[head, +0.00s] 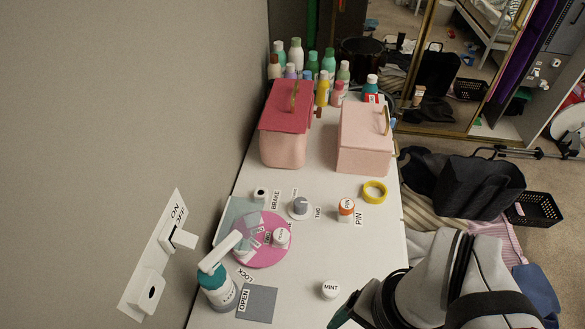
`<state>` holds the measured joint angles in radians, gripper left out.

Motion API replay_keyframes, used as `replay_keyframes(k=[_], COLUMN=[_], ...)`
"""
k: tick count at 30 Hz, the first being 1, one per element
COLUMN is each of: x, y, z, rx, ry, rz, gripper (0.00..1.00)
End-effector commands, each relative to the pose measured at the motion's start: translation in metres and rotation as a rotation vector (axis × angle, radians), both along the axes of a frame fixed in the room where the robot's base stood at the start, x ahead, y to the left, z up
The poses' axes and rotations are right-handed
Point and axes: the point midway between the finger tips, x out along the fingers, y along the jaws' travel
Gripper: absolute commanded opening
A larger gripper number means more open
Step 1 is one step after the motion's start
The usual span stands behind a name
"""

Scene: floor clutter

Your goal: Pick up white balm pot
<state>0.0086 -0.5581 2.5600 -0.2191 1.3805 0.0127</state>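A small round white pot with a lid marked MINT (330,289) stands upright on the white tabletop near the front, apart from other things. Another small white lidded pot (281,237) stands on a round pink plate (262,256); its lid print is too small to read. My arm fills the lower right corner. A dark part at its end, likely my gripper (350,312), is just right of and below the MINT pot, not visibly touching it. Its fingers cannot be made out, and the bottom edge cuts off part of it.
An orange-and-white pot (346,207), a grey-topped pot (300,206), a yellow ring (374,192) and a teal pump bottle (217,286) stand around. Two pink boxes (287,140) (364,145) and several bottles (322,90) fill the back. The table around the MINT pot is clear.

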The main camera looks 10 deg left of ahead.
Motion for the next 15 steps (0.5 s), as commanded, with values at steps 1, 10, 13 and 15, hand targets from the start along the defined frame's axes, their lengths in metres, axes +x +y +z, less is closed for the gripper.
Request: replay_keyframes(k=[1,10,13,15], x=[0.000,0.001,0.023,0.060], y=[0.000,0.000,0.006,0.020], z=[0.000,0.000,-0.011,-0.029], rx=[0.000,0.000,0.001,0.004], ry=[0.000,-0.002,-0.044,-0.127], rz=[0.000,0.002,0.036,0.080], gripper=[0.76,0.83,0.83,0.83])
